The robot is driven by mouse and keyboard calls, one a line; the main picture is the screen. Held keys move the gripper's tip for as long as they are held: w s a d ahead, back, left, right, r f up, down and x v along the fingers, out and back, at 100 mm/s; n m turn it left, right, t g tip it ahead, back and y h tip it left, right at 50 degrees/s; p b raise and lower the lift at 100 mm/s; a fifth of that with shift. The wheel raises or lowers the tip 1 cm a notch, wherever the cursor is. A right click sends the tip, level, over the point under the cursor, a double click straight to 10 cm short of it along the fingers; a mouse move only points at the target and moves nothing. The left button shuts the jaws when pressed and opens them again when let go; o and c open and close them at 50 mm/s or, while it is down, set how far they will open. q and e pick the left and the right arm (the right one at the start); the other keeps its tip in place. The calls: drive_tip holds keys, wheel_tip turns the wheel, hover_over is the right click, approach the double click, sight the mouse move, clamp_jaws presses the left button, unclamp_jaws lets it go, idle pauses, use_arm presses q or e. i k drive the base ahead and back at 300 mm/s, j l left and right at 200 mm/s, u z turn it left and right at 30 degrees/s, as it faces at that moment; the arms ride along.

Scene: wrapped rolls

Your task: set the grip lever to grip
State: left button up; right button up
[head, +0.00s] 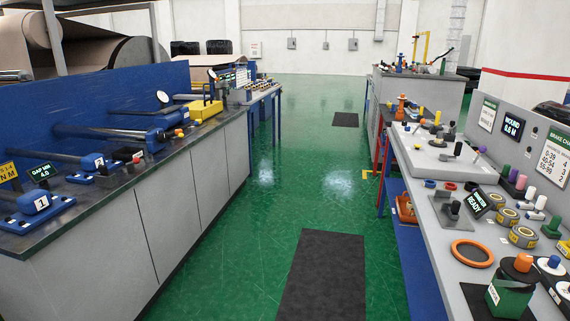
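No lever label reading "grip" can be made out, so I cannot tell for certain which one is the grip lever. On the right bench a small grey block with an upright dark lever (455,209) stands beside a tilted dark display (478,205) whose green text seems to read "CHUCK READY". Farther back, a black-knobbed lever (457,150) stands on a pale raised plate (425,150). The set position of either lever is too small to read. Neither of my grippers shows in the head view.
The right bench (412,212) carries an orange ring (472,253), labelled rolls (523,237) and a green box (510,298). The left bench (120,225) holds blue roller units (40,203). Between them, the green floor (250,230) with a dark mat (325,270) is clear.

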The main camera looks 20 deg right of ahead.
sight(422, 121)
drive_tip(key=i+j+z, duration=0.1)
drive_tip(key=i+z, duration=0.2)
drive_tip(key=z, duration=0.15)
drive_tip(key=i+j+z, duration=0.2)
drive_tip(key=z, duration=0.3)
drive_tip(key=i+j+z, duration=0.25)
drive_tip(key=z, duration=0.2)
drive_tip(key=i+j+z, duration=0.2)
drive_tip(key=j+z, duration=0.25)
drive_tip(key=i+j+z, duration=0.1)
drive_tip(key=i+j, duration=0.5)
drive_tip(key=i, duration=0.1)
